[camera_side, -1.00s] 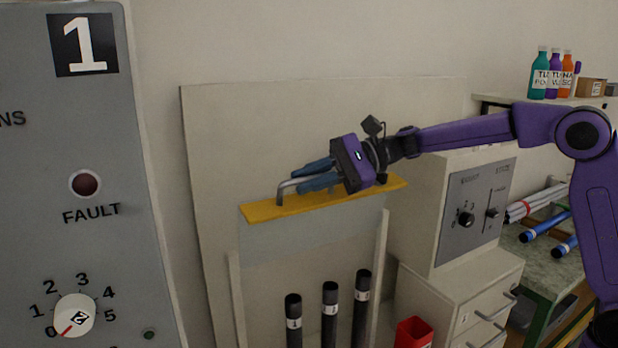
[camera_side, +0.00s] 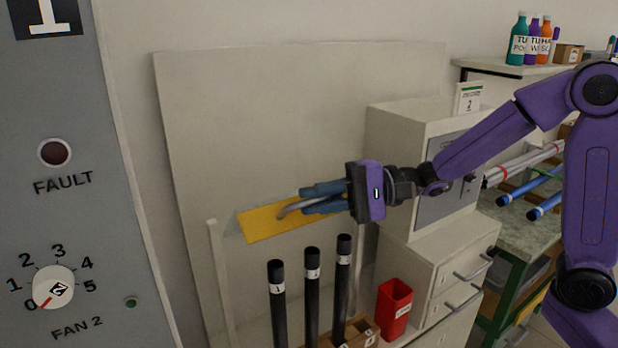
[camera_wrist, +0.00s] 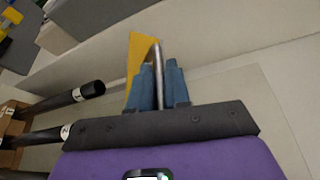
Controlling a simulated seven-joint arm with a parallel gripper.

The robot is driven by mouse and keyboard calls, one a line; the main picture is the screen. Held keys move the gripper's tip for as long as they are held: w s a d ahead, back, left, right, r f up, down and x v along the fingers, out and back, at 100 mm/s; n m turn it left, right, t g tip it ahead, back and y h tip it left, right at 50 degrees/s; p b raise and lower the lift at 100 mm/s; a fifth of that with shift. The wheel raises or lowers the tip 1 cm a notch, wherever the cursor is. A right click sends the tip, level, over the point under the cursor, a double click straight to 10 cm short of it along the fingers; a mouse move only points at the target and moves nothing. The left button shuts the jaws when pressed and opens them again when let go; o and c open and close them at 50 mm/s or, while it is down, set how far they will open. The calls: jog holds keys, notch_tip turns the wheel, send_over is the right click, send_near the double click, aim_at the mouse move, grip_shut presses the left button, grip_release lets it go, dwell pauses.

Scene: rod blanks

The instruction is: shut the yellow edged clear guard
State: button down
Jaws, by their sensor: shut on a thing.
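The clear guard shows mainly by its yellow edge (camera_side: 262,223), a flat strip standing behind and above the black rods; its clear pane is hard to make out in the side view. A grey bar handle (camera_side: 290,208) is fixed to the yellow edge. My gripper (camera_side: 312,198) comes in from the right with its blue fingers shut around the handle. In the wrist view the handle (camera_wrist: 157,62) runs up between the fingers (camera_wrist: 158,85), with the yellow edge (camera_wrist: 138,55) just beyond it.
Several black rods (camera_side: 311,290) stand upright in a wooden block (camera_side: 362,332) below and in front of the yellow edge. A red bin (camera_side: 394,308) stands right of them, beside a drawer cabinet (camera_side: 455,265).

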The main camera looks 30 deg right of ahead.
jog(key=s+f+n+y, duration=0.3)
jog(key=f+n, duration=0.6)
jog(key=f, duration=0.6)
jog(key=shift+s+f+n, duration=0.3)
jog(key=shift+s, duration=0.2)
jog(key=shift+f, duration=0.1)
jog(key=c, duration=1.2)
grip_release()
jog(key=shift+o, duration=0.2)
jog(key=f+v, duration=0.1)
jog(key=v, duration=1.6)
jog(key=shift+d, duration=0.15)
